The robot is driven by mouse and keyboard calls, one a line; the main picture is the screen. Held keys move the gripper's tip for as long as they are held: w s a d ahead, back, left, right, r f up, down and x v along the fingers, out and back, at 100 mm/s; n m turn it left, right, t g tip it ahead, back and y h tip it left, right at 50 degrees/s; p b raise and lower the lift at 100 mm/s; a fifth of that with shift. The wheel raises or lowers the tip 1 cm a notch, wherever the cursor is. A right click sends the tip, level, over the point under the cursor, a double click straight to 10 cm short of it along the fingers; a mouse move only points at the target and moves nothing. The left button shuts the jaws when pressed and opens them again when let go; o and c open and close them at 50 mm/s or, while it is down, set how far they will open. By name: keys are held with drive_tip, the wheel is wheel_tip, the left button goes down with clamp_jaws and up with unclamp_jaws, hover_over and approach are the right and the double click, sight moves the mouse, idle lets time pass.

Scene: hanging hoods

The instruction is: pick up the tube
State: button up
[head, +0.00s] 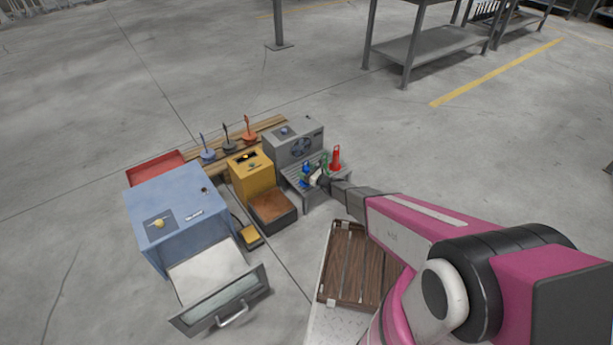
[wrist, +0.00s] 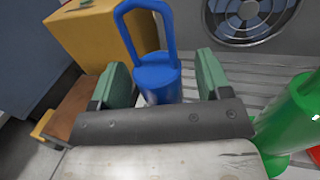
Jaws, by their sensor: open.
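A blue cylinder with a loop handle (wrist: 158,76) stands between the two green fingertips of my gripper (wrist: 163,82) in the wrist view. My gripper is open, with the blue cylinder's lower part hidden behind the gripper body. I cannot tell whether either finger touches it. A green cylinder (wrist: 290,118) is at the right edge of the wrist view, outside the fingers. In the head view a red cylinder with a handle (head: 335,158) stands upright at the right of the grey slatted stand (head: 317,196). Which of these cylinders is the tube is not clear.
A grey box with a fan (head: 295,142) stands behind the stand. A yellow box (head: 251,174) and a brown-topped block (head: 272,209) are to the left. Open floor lies beyond.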

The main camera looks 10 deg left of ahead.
drive_tip(key=c, duration=1.2)
drive_tip(key=shift+o, duration=0.2)
drive_tip(key=shift+r, duration=0.15)
